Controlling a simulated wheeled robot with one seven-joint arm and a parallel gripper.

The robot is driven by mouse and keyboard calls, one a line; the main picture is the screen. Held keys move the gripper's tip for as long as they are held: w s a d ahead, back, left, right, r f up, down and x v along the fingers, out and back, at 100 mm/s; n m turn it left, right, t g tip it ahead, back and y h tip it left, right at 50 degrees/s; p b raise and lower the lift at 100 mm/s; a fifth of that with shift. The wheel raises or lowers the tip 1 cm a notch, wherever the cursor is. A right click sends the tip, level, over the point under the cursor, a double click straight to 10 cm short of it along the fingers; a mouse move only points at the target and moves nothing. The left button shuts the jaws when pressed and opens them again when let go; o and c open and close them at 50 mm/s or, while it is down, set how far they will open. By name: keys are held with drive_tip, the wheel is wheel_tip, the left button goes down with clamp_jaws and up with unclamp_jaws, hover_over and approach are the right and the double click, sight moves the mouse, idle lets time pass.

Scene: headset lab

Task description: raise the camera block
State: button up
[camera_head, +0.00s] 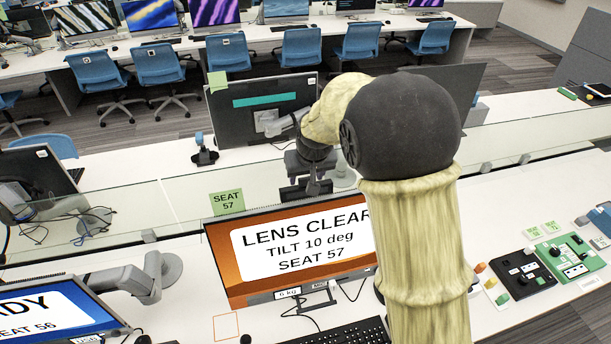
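A dark block (292,194), which looks like the camera block, sits at the top edge of the orange monitor (222,262). The monitor reads "LENS CLEAR, TILT 10 deg, SEAT 57". My arm comes up from the lower right, bends at a big black joint and reaches left. My gripper (314,182) points down at the dark block, in front of part of it. Its fingertips are small and dark against the block, so I cannot tell whether they touch it or grip it.
A clear glass divider (180,205) runs behind the monitor. Beyond it stands a dark monitor (232,125) on an arm. A green "SEAT 57" note (227,201) is at the divider. A keyboard (340,334) lies in front. Control boxes (525,272) stand at right.

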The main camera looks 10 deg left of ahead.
idle(0.3)
drive_tip(key=b+v, duration=0.5)
drive_tip(key=v, duration=1.2)
drive_tip(key=shift+d+r, duration=0.1)
drive_tip(key=shift+r, duration=0.05)
drive_tip(key=s+d+f+m+h+b, duration=0.1)
drive_tip(key=s+d+f+b, duration=0.1)
drive_tip(key=d+f, duration=0.55)
drive_tip(key=s+d+f+m+b, duration=0.1)
drive_tip(key=s+d+f+b, duration=0.3)
drive_tip(key=f, duration=0.7)
drive_tip(key=s+d+f+m+g+b, duration=0.1)
drive_tip(key=s+d+f+m, duration=0.1)
drive_tip(key=s+d+f, duration=0.6)
wheel_tip(320, 180, down, 4)
drive_tip(key=shift+s+r+g+h, duration=0.15)
drive_tip(key=shift+s+g+h, duration=0.15)
drive_tip(key=shift+s, duration=0.4)
